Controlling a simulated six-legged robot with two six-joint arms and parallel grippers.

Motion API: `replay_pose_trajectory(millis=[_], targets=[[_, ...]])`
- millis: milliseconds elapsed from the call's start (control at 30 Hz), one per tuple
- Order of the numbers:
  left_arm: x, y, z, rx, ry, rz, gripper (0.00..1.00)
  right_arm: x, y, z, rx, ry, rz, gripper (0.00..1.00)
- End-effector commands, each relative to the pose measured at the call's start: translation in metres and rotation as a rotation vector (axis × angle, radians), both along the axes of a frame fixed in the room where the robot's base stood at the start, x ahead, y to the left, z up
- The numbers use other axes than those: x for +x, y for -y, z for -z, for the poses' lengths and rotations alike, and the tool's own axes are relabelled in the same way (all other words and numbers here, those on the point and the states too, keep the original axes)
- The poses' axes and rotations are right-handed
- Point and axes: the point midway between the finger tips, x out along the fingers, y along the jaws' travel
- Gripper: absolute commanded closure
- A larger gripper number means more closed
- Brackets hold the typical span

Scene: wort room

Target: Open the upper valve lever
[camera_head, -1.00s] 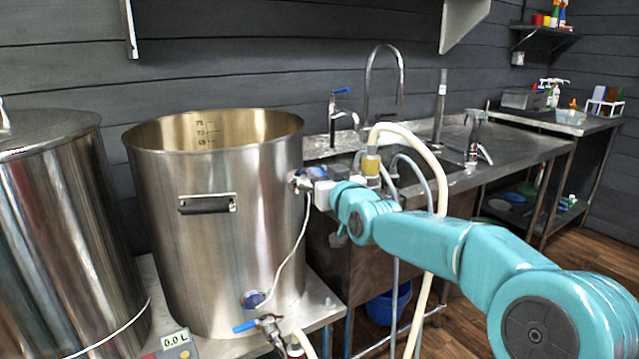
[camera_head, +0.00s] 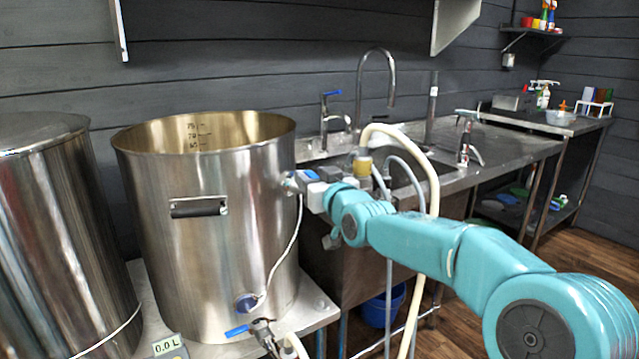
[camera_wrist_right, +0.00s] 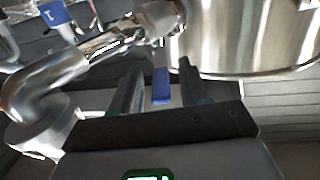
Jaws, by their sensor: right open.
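The upper valve (camera_head: 290,183) sticks out from the right side of the big steel kettle (camera_head: 235,235), below its rim. Its blue lever (camera_wrist_right: 160,86) shows in the right wrist view, between the two dark fingers of my right gripper (camera_wrist_right: 158,88). The fingers stand apart, with a visible gap on the lever's left side. In the head view my right gripper (camera_head: 308,188) is at the valve, and my own wrist partly hides it. My left gripper is not in view.
A lower valve with a blue lever (camera_head: 237,331) sits near the kettle's foot. A pale hose (camera_head: 434,180) loops behind my right arm. The steel sink counter (camera_head: 500,150) with taps stands behind. A second steel vessel (camera_head: 50,240) is at the left.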

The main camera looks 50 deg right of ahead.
Motion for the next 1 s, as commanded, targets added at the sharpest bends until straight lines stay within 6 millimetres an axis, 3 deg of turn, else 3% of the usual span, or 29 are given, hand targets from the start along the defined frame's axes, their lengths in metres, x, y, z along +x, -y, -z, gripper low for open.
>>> replay_pose_trajectory(millis=[167, 600, 800, 1000], targets=[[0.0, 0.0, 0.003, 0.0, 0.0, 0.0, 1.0, -0.023, -0.008, -0.001, -0.002, 0.002, 0.002, 0.55], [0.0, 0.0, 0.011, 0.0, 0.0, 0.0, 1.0, -0.126, -0.048, 0.0, 0.0, 0.002, 0.002, 0.55], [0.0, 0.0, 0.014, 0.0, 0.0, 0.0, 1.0, -0.147, -0.057, 0.0, 0.001, 0.0, 0.001, 0.55], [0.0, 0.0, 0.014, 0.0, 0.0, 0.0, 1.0, -0.151, -0.059, 0.0, 0.0, -0.001, 0.001, 0.55]])
